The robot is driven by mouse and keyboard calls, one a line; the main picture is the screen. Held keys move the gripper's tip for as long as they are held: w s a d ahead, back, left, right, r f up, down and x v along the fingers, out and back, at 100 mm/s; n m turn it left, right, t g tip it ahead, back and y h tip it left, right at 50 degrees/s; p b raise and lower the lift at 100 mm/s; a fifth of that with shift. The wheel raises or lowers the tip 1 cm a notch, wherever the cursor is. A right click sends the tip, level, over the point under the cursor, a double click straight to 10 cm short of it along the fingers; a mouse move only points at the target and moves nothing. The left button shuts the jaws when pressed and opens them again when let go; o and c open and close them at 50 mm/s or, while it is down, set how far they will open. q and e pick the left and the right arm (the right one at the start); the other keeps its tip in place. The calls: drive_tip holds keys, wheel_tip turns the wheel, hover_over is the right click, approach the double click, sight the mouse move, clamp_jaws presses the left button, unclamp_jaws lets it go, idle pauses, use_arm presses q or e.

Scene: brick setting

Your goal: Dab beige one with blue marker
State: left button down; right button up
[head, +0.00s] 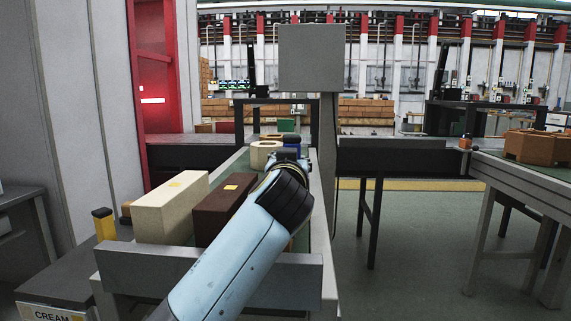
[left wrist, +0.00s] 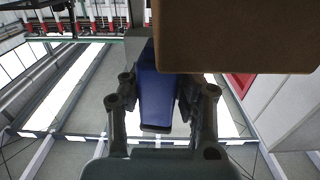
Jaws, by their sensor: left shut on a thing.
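My left gripper (head: 288,153) is above the far part of the bench, seen from behind its arm. It is shut on a blue marker (head: 292,140). The marker (left wrist: 156,88) shows between the two fingers in the left wrist view. A beige block (head: 258,157) with an opening in its top stands just left of the gripper, partly hidden by it. In the left wrist view a large brown block face (left wrist: 235,40) is close beside the marker; I cannot tell which brick it is or whether they touch. My right gripper is not in view.
A cream brick (head: 165,211) and a dark brown brick (head: 214,208), each with a yellow patch on top, stand on the near bench. A yellow-and-black marker (head: 103,224) stands at left. A grey post (head: 327,150) rises right of the gripper. Orange bricks (head: 530,146) lie far right.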

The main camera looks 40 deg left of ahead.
sight(287, 139)
use_arm(q)
drive_tip(key=shift+s, duration=0.1)
drive_tip(key=shift+r, duration=0.1)
drive_tip(key=r, duration=0.1)
drive_tip(key=p, duration=0.1)
drive_tip(key=r+p, duration=0.1)
drive_tip(key=shift+a+r, duration=0.25)
drive_tip(key=shift+r, duration=0.1)
drive_tip(key=shift+r+p, duration=0.35)
drive_tip(key=shift+r, duration=0.05)
drive_tip(key=shift+r+p, duration=0.55)
drive_tip(key=shift+r, duration=0.2)
drive_tip(key=shift+r+p, duration=0.85)
drive_tip(key=shift+r, duration=0.2)
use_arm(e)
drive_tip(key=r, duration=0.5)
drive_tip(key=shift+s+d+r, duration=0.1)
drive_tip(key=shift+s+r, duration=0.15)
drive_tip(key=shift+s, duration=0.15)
use_arm(q)
drive_tip(key=shift+f, duration=0.1)
